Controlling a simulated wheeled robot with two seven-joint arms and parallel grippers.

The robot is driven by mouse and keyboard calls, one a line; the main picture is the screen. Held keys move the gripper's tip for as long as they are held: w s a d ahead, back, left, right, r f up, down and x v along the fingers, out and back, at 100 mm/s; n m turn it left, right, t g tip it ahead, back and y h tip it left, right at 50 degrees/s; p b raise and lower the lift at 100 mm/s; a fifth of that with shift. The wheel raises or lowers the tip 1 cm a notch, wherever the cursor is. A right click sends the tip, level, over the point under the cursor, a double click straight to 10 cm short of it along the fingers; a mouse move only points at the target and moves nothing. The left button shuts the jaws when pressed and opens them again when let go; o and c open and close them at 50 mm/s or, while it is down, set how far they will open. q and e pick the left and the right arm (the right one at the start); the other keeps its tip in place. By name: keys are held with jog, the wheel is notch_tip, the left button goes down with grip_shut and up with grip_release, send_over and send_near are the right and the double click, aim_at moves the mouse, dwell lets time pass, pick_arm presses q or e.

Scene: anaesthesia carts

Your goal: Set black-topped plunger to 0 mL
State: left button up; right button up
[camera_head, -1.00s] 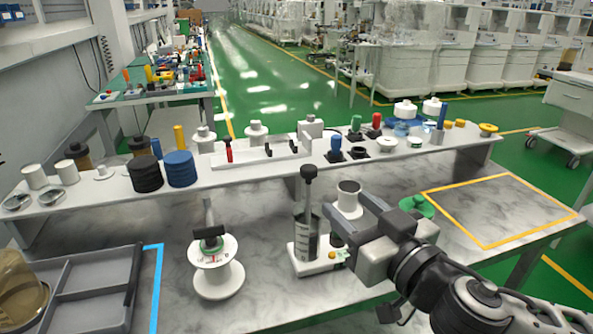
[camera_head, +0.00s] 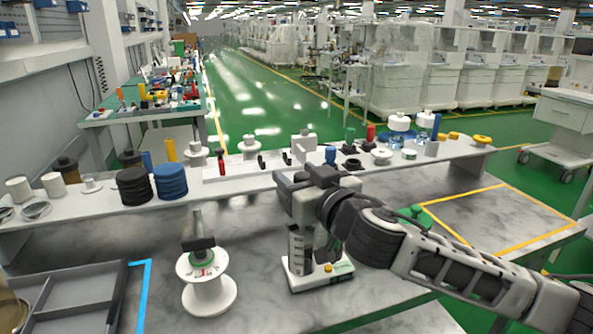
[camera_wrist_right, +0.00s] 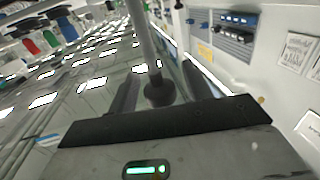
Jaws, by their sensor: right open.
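The clear syringe barrel (camera_head: 299,252) with scale marks stands upright on its white base (camera_head: 318,277) on the grey bench. My right gripper (camera_head: 288,198) is directly above the barrel and hides the plunger's top in the head view. In the right wrist view, the plunger's black top (camera_wrist_right: 160,92) and grey rod (camera_wrist_right: 141,38) show between the two dark fingers of my right gripper (camera_wrist_right: 158,82). The fingers are open, one on each side of the top, and contact cannot be told.
A white spool (camera_head: 207,288) with a black-handled top stands left of the syringe. A grey divided tray (camera_head: 70,300) lies at front left. A raised white shelf (camera_head: 240,180) with several caps and jars runs behind. A yellow-outlined area (camera_head: 500,215) at right is clear.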

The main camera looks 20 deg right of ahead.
jog(key=shift+w+a, duration=0.1)
jog(key=shift+w, duration=0.3)
grip_shut()
notch_tip(320, 180, down, 6)
jog(key=b, duration=0.4)
jog(key=shift+b, duration=0.35)
jog(key=shift+f, duration=0.35)
pick_arm(q)
jog(key=shift+w+d+f+n+t+h, duration=0.15)
jog(key=shift+d+f+n+t+h, duration=0.2)
jog(key=shift+f, duration=0.4)
pick_arm(e)
jog(key=shift+f, duration=0.1)
grip_release()
